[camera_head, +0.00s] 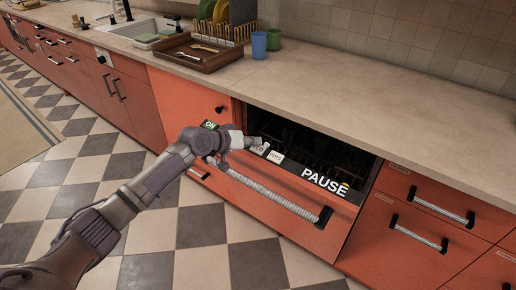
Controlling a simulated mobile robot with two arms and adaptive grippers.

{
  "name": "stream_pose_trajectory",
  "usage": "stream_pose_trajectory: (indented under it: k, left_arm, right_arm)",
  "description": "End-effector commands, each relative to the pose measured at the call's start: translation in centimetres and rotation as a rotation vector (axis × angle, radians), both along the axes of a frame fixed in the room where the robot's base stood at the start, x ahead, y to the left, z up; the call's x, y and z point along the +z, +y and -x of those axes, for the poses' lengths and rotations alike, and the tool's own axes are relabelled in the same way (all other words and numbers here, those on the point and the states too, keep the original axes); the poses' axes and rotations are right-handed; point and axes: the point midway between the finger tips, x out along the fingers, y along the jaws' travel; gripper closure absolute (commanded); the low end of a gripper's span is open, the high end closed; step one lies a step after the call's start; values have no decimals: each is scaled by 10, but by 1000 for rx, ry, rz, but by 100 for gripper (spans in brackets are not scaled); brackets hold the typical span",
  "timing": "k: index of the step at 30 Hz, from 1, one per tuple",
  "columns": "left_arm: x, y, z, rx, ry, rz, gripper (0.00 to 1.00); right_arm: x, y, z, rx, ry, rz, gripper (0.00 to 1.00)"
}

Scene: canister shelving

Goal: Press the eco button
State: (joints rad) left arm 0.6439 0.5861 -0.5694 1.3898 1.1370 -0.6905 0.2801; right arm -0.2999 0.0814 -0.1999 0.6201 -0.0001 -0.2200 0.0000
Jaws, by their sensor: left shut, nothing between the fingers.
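The dishwasher (265,200) is set in the orange cabinet row, its door front tilted slightly open below a dark gap. Its top edge carries a green ON label (210,125), small white buttons and a large PAUSE label (325,182). One white button (258,149) with dark lettering, which looks like the eco button, is partly beside my fingertips. Another white button (275,157) is just right of it. My left gripper (254,142) is shut and empty, its tips at or very near the first button; contact cannot be told. My right gripper is not in view.
The beige countertop (330,85) runs above the dishwasher. It holds a wooden tray (198,55), a dish rack (228,32) and two cups (259,44). A long door handle (270,193) sticks out below my gripper. The checkered floor in front is clear.

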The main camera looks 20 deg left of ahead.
Motion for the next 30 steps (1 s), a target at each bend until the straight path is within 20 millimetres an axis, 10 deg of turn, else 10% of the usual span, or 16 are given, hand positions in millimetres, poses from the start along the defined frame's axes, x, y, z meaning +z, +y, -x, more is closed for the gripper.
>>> stream_pose_trajectory:
  k: [30]
  left_arm:
    - [-11,-1,-3,0,0,0,100]
  right_arm:
    - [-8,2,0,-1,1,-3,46]
